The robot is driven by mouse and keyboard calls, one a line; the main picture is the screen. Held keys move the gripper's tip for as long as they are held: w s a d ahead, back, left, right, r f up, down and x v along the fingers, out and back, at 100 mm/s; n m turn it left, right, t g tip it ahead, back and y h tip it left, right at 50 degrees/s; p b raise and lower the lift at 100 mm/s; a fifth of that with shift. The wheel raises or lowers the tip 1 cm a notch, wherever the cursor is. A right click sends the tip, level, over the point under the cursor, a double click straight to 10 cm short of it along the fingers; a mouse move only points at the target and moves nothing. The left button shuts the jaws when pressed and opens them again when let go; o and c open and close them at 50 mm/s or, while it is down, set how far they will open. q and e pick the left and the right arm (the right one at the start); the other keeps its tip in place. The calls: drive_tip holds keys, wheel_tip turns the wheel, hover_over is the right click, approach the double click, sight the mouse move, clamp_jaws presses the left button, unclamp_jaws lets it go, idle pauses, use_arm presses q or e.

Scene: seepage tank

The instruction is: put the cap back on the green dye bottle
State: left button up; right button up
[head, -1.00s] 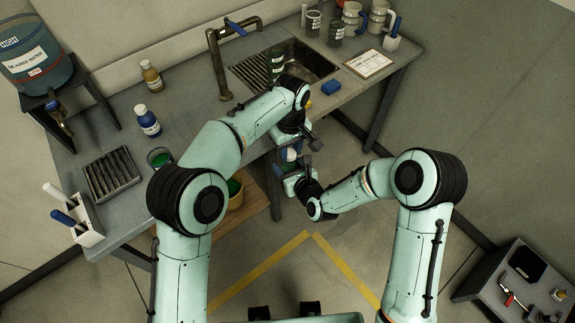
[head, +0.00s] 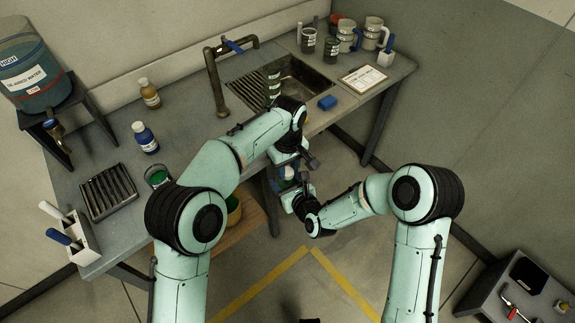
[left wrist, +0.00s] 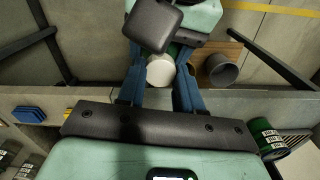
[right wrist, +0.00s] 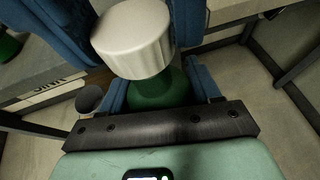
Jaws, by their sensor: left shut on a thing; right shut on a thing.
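The green dye bottle (right wrist: 160,92) is upright between the fingers of my right gripper (right wrist: 160,86), which is shut on it. A white ribbed cap (right wrist: 133,42) is at the bottle's top in the right wrist view. Whether it is seated on the neck or just above it, I cannot tell. The cap also shows in the left wrist view (left wrist: 160,70), between the blue fingers of my left gripper (left wrist: 160,82), which is shut on it. In the head view my left gripper (head: 287,168) is just above my right gripper (head: 292,188), and they largely hide bottle and cap.
The workbench (head: 205,135) with its sink (head: 300,80) is behind the grippers. A blue-labelled bottle (head: 146,138), an amber bottle (head: 149,93), a glass of green liquid (head: 157,176) and a blue sponge (head: 327,102) stand on it. Open floor lies in front.

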use_arm(q)
drive_tip(key=shift+f, duration=0.4)
drive_tip(key=shift+f, duration=0.55)
drive_tip(key=m, duration=0.6)
drive_tip(key=shift+m, duration=0.4)
drive_tip(key=o, duration=1)
drive_tip(key=shift+r, duration=2.25)
drive_tip(key=shift+c, duration=0.4)
